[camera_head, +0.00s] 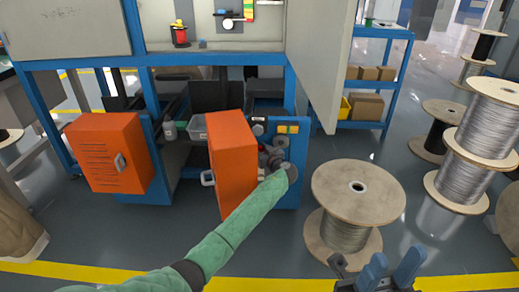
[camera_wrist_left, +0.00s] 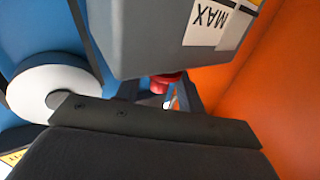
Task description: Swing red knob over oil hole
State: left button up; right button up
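A red knob (camera_wrist_left: 165,82) shows in the left wrist view, partly hidden under a grey box (camera_wrist_left: 175,35) with a MAX label. The oil hole cannot be made out. My left arm reaches to the machine beside the open orange door; its gripper (camera_head: 277,160) is small and partly hidden there.
The orange door (camera_head: 232,165) stands just left of my left gripper; an orange surface (camera_wrist_left: 275,100) fills the right of the wrist view. A white disc (camera_wrist_left: 50,88) is at its left. A large cable spool (camera_head: 358,193) stands right of the machine. More spools (camera_head: 480,125) stand farther right.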

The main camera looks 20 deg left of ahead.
pick_arm(q)
jog(key=p+v, duration=0.1)
jog(key=v, duration=0.6)
jog(key=shift+s+d, duration=0.2)
jog(key=shift+f, duration=0.1)
